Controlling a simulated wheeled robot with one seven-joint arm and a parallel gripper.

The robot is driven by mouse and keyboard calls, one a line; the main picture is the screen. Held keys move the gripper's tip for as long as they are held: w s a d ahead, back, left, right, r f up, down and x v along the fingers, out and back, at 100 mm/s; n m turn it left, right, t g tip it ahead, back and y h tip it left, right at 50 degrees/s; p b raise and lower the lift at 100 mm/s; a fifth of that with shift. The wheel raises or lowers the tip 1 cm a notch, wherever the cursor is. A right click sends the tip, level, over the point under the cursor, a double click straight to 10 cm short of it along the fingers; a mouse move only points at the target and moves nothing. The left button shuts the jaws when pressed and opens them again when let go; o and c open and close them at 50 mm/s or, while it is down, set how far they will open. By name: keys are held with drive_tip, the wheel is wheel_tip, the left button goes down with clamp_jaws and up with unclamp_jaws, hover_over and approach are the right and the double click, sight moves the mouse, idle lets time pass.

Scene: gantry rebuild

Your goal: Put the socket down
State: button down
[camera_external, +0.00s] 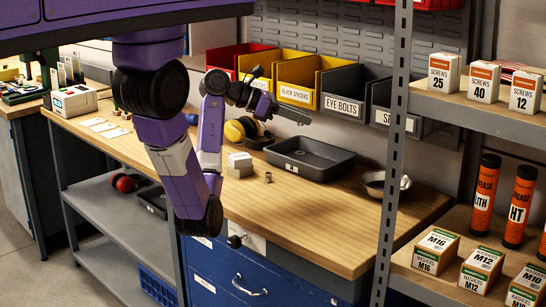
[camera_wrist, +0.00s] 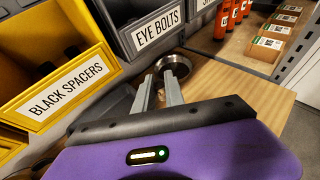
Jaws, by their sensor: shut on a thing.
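My gripper (camera_external: 301,118) is held above the workbench in the external view, in front of the bins and over the black tray (camera_external: 342,165). Its fingers point right. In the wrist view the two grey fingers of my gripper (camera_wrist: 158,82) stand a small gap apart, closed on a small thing. I take it to be the socket; its shape is too small and hidden to make out. A small dark cylinder (camera_external: 268,178) stands on the bench left of the tray; I cannot tell what it is.
A metal bowl (camera_external: 376,190) sits on the bench to the right; in the wrist view the bowl (camera_wrist: 181,64) shows beyond the fingertips. Grey and yellow bins (camera_external: 343,104) line the back. Yellow ear defenders (camera_external: 236,131) lie left of the tray. The front bench top (camera_external: 310,225) is clear.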

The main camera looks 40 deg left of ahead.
drive_tip(key=a, duration=0.2)
drive_tip(key=b, duration=0.2)
hover_over(293, 192)
wheel_tip(293, 192, down, 15)
drive_tip(key=shift+r, duration=0.1)
drive_tip(key=shift+f+b, duration=0.55)
drive_tip(key=shift+f, duration=2)
drive_tip(key=shift+f, duration=0.15)
drive_tip(key=c, duration=1.4)
unclamp_jaws()
